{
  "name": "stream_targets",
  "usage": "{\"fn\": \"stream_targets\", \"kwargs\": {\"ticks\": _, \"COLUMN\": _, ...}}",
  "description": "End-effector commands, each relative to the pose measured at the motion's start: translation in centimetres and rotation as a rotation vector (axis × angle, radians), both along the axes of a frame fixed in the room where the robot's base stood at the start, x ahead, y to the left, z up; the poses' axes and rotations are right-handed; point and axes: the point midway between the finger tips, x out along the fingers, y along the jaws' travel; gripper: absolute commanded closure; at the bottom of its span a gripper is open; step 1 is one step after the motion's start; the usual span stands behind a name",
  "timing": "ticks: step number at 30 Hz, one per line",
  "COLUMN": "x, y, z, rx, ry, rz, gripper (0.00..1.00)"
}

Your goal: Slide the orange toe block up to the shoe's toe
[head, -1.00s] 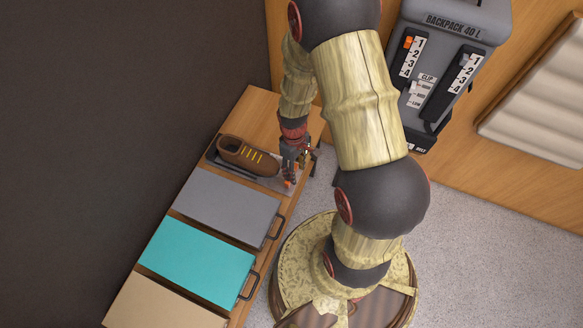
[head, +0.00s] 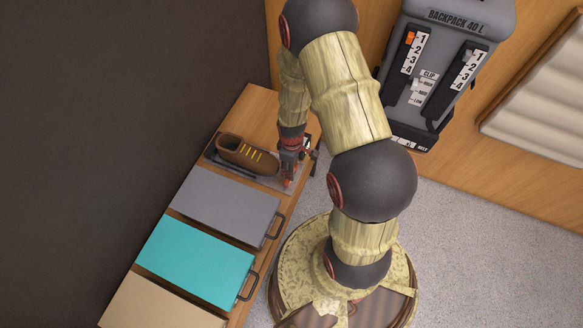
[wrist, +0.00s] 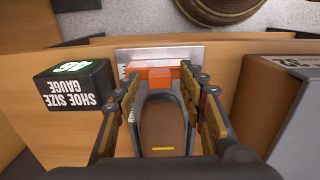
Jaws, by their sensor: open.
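The brown shoe (head: 240,152) with yellow laces lies on the grey gauge plate (head: 210,153), its toe toward my gripper. In the wrist view the shoe's toe (wrist: 162,118) points at the orange toe block (wrist: 155,75), which crosses the pale metal end of the plate. The block is very close to the toe; I cannot tell whether they touch. My gripper (wrist: 160,78) is open, with one finger on each side of the toe and the fingertips by the block's ends. In the head view my gripper (head: 290,168) mostly hides the block.
A black box (wrist: 75,88) labelled "SHOE SIZE GAUGE" is left of my fingers in the wrist view. A brown box (wrist: 268,95) is at the right. Grey (head: 225,207) and teal (head: 197,260) handled panels lie along the bench. A grey backpack unit (head: 455,50) hangs on the wall.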

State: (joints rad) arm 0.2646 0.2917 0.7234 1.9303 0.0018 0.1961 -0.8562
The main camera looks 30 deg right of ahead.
Motion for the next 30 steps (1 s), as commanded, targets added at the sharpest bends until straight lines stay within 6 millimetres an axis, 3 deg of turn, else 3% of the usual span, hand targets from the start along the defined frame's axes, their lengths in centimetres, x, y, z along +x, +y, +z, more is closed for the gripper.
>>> {"fn": "stream_targets", "kwargs": {"ticks": 9, "x": 0.05, "y": -0.02, "z": -0.15, "rx": 0.0, "ry": -0.001, "rz": 0.0, "gripper": 0.6}}
{"fn": "stream_targets", "kwargs": {"ticks": 30, "x": 0.03, "y": -0.01, "z": -0.15, "rx": 0.0, "ry": -0.001, "rz": -0.001, "gripper": 1.0}}
